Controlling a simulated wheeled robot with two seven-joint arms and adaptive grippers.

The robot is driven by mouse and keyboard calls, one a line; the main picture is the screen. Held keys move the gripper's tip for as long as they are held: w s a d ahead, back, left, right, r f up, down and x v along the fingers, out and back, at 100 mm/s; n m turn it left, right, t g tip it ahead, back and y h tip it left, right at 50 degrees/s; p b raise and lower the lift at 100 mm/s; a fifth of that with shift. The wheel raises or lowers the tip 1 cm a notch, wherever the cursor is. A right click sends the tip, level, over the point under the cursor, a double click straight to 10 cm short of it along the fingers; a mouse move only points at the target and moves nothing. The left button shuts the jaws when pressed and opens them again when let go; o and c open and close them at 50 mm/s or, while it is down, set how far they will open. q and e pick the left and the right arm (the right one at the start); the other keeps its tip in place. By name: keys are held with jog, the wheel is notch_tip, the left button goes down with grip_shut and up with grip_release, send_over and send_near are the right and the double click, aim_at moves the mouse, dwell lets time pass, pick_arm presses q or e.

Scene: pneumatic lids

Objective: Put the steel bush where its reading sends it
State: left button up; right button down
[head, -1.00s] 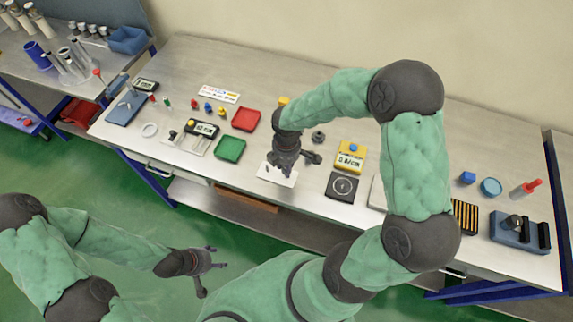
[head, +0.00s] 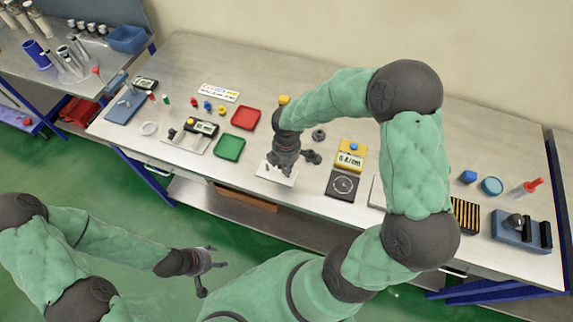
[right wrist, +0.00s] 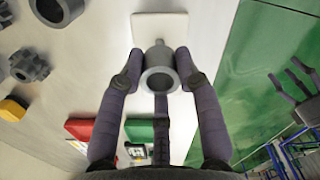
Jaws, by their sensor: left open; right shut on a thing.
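The steel bush (right wrist: 160,78) is a short grey hollow cylinder in the right wrist view. My right gripper (right wrist: 158,88) is shut around it, its fingers at the bush's sides. A white square pad (right wrist: 160,27) lies beyond the bush; I cannot tell whether they touch. In the head view my right gripper (head: 285,160) is over that pad (head: 271,174) and hides the bush. A yellow meter (head: 351,153) to its right has a display that seems to read "6 A/cm". My left gripper (head: 207,265) is open and empty, off the bench over the green floor.
A black dial plate (head: 342,185) lies before the meter. A red tray (head: 245,118) and green tray (head: 229,147) lie left of my right gripper. A blue fixture (head: 519,236) and striped block (head: 465,215) are at the right. My right arm covers part of the bench.

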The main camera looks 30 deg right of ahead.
jog(key=shift+f+b, duration=1.4)
jog(key=shift+f, duration=0.45)
dwell(1.0)
jog(key=c, duration=0.8)
grip_release()
jog(key=o, duration=0.4)
jog(key=shift+o, duration=0.2)
jog(key=shift+r, duration=0.15)
jog(key=shift+r+p, duration=3)
jog(key=shift+r, duration=0.45)
